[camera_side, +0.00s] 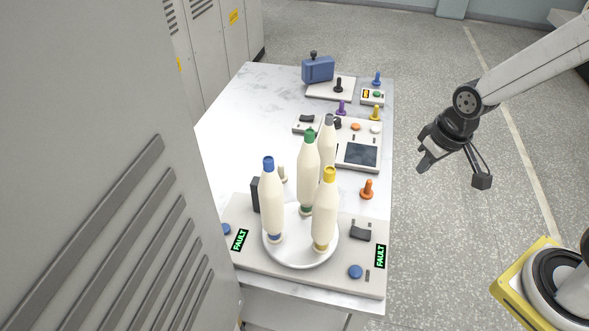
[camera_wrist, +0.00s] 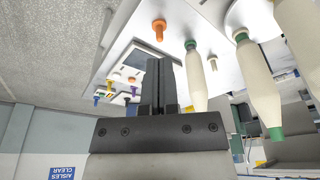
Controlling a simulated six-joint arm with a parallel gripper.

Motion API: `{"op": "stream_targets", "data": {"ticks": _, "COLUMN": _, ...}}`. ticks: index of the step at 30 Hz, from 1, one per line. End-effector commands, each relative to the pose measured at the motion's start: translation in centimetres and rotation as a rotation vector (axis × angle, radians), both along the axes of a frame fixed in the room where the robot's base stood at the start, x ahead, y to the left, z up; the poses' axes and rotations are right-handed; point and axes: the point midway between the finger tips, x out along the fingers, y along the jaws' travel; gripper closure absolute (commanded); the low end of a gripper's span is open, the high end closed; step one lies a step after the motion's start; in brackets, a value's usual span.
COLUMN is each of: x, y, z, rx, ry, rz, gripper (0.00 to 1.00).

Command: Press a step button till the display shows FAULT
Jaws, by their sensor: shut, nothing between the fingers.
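Two small displays on the near panel (camera_side: 345,279) both read FAULT in green: a left display (camera_side: 240,240) and a right display (camera_side: 380,256). A blue button (camera_side: 355,271) sits left of the right display. Another blue button (camera_side: 226,229), partly hidden by the grey cabinet, sits beside the left display. My gripper (camera_side: 424,165) is in the air to the right of the table, apart from both buttons. Its fingers (camera_wrist: 158,64) are shut and empty in the wrist view.
A white round tray (camera_side: 300,262) bears several tall cream bobbins between the displays. An orange peg (camera_side: 367,189) stands behind the panel. A console with a dark screen (camera_side: 360,154) and several pegs lie farther back. A grey cabinet (camera_side: 100,150) fills the left.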

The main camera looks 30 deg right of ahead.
Motion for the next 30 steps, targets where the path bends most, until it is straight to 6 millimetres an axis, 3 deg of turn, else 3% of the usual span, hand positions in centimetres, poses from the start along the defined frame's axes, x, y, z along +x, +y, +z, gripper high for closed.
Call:
{"op": "stream_targets", "data": {"ticks": 3, "x": -1.6, "y": 0.1, "z": -0.2, "rx": 0.001, "ry": -0.001, "rz": 0.0, "gripper": 1.0}}
{"op": "stream_targets", "data": {"ticks": 7, "x": -2.3, "y": 0.2, "z": -0.4, "rx": 0.001, "ry": 0.0, "rz": 0.0, "gripper": 1.0}}
{"op": "stream_targets", "data": {"ticks": 30, "x": -2.2, "y": 0.2, "z": -0.4, "rx": 0.001, "ry": 0.0, "rz": 0.0, "gripper": 1.0}}
